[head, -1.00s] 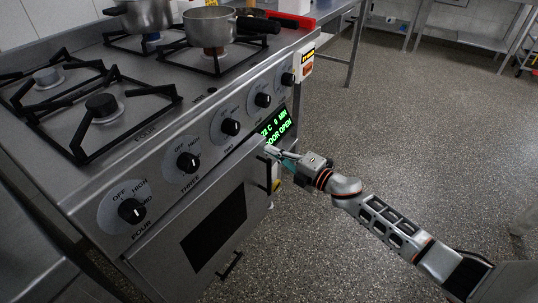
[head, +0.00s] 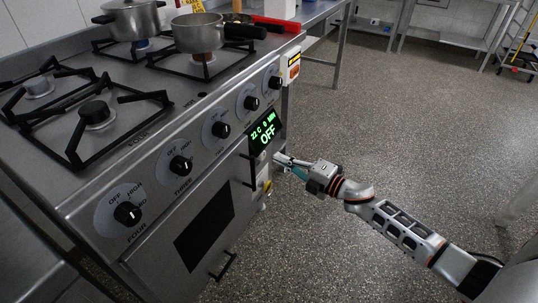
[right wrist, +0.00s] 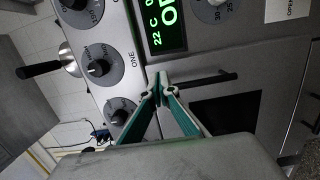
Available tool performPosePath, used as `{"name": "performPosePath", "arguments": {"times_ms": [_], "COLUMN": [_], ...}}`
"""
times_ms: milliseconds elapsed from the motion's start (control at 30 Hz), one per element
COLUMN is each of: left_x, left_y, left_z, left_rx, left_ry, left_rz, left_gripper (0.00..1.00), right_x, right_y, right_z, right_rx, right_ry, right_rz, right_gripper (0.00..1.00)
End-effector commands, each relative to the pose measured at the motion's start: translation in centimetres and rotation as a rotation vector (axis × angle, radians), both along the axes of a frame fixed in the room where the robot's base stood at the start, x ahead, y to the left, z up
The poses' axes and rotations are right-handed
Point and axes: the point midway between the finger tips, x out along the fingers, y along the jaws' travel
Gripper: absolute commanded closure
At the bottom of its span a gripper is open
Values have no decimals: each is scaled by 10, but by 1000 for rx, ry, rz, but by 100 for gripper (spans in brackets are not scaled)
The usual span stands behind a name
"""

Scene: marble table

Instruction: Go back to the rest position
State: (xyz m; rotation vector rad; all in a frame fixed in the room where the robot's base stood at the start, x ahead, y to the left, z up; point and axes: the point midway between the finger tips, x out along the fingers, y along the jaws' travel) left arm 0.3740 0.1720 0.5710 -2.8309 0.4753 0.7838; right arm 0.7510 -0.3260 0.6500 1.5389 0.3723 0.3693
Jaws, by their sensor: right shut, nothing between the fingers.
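My right gripper (head: 279,160) is in front of the stove's control panel, near the lit display (head: 264,133). Its fingers are together with nothing between them. In the right wrist view the gripper's teal-sided fingers (right wrist: 163,90) meet at their tips, below the display. The display reads 22 C, 0 MIN and OFF. The oven door (head: 205,222), with a dark window, looks shut below the knobs. My left gripper is not in view.
The steel stove (head: 140,125) fills the left side, with a row of black knobs. Two pots, one lidded (head: 131,17) and one open (head: 200,33), stand on the back burners. The speckled floor (head: 420,120) on the right is clear.

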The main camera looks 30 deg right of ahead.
Motion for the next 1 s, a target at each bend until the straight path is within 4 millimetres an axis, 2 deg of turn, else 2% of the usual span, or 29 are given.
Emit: {"name": "performPosePath", "arguments": {"times_ms": [100, 300, 533, 667, 767, 833, 1000], "left_x": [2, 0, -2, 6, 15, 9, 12], "left_y": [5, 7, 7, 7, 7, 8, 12], "left_z": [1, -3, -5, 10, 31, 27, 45], "left_rx": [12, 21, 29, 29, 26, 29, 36], "left_ry": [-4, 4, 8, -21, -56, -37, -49], "left_rz": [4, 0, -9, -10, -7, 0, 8], "left_gripper": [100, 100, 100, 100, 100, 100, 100], "right_x": [-17, -32, -36, -43, -60, -79, -137], "right_y": [-12, -22, -24, -18, -5, 6, 34], "right_z": [2, 1, 1, 8, 19, 25, 23], "right_rx": [0, 0, 1, 45, 138, 230, 476], "right_ry": [0, -1, 0, 14, 53, 100, 266], "right_rz": [0, -1, -1, -15, -49, -84, -190], "right_gripper": [100, 100, 100, 100, 100, 100, 100]}}
